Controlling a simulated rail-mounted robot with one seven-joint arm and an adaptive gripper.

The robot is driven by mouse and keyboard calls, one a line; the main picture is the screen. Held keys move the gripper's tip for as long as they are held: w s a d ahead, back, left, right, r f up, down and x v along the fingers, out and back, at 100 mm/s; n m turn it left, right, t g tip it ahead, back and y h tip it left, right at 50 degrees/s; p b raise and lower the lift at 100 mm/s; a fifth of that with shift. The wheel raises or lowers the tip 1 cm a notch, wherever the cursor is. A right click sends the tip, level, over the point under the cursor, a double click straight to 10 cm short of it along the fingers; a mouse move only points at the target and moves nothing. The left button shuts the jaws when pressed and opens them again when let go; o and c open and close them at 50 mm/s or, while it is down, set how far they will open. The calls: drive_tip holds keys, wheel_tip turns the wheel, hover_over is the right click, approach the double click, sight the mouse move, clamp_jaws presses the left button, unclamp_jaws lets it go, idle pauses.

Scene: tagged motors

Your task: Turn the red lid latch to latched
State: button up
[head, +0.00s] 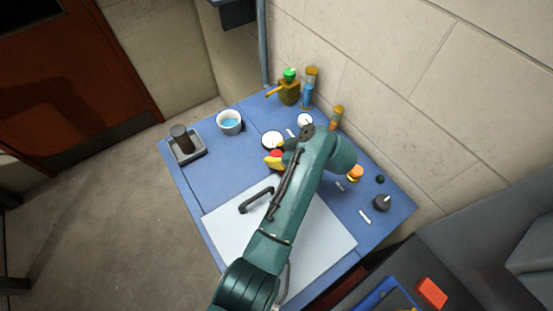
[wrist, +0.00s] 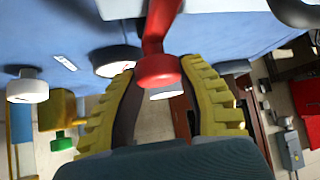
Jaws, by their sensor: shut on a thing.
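The red lid latch (wrist: 158,68) shows in the wrist view as a red arm with a rounded end, between the two yellow fingers of my gripper (wrist: 165,85). My gripper is shut on it. In the head view my gripper (head: 272,162) is a yellow shape at the end of my teal arm, with a bit of red at it, over the middle of the blue table. My arm hides part of that area, and I cannot read the latch's position.
A white panel (head: 225,226) with a dark handle (head: 256,200) lies at the front of the blue table (head: 205,187). A white bowl (head: 230,122) and a grey tray (head: 190,159) stand left. A green-topped can (head: 289,92) and a blue bottle (head: 308,92) stand behind. Small knobs sit right.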

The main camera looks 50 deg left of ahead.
drive_tip(key=shift+s+d+f+n+g+b, duration=0.1)
drive_tip(key=shift+s+f+n+g+b, duration=0.05)
drive_tip(key=shift+f+n+g+b, duration=0.35)
drive_tip(key=o, duration=1.2)
drive_tip(key=shift+r, duration=0.15)
drive_tip(key=shift+c, duration=0.2)
drive_tip(key=shift+r, duration=0.15)
drive_tip(key=shift+d+r, duration=0.1)
drive_tip(key=shift+r, duration=0.15)
drive_tip(key=v, duration=1.1)
drive_tip(key=shift+d+r, duration=0.15)
